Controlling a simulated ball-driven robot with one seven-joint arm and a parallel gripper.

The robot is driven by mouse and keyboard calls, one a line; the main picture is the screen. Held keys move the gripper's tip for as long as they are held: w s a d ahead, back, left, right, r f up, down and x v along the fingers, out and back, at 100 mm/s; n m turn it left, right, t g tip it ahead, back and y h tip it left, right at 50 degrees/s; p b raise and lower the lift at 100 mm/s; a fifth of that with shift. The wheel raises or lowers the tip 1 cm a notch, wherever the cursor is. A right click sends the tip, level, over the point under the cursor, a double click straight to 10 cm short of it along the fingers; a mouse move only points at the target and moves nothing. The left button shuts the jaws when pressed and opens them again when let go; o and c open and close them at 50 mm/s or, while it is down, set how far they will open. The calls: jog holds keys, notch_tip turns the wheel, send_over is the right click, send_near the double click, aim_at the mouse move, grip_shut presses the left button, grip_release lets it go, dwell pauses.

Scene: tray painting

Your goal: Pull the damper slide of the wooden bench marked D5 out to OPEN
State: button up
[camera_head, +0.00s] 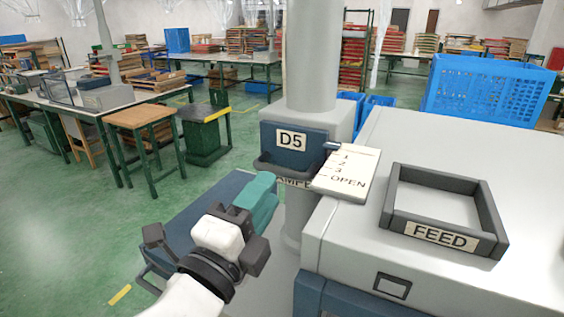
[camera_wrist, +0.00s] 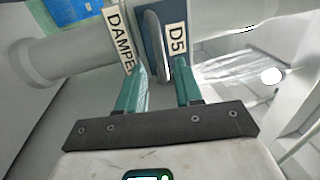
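The D5 damper slide (camera_head: 283,149) is a dark blue front with a white D5 label, set at a grey box around an upright pipe. Its dark bar handle (camera_head: 290,172) sticks out in front; in the wrist view the handle (camera_wrist: 154,45) lies ahead of the gap between the fingertips. A white scale plate (camera_head: 348,176) reads 1, 2, 3, OPEN; a small blue pointer (camera_head: 332,146) sits near its far end, before 1. My gripper (camera_head: 258,193) has teal fingers, open, just short of the handle. In the wrist view my gripper (camera_wrist: 160,72) is empty; contact cannot be told.
A light grey machine body (camera_head: 445,150) with a FEED frame (camera_head: 440,238) stands close on the right. A blue-topped surface (camera_head: 200,215) lies low behind my gripper. A wooden-topped stool (camera_head: 145,115) and workbenches stand at the left. Green floor is open there.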

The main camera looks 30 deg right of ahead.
aim_at(280, 169)
jog(key=p+x, duration=0.2)
jog(key=x, duration=0.4)
jog(key=shift+a, duration=0.1)
grip_shut()
dwell(0.5)
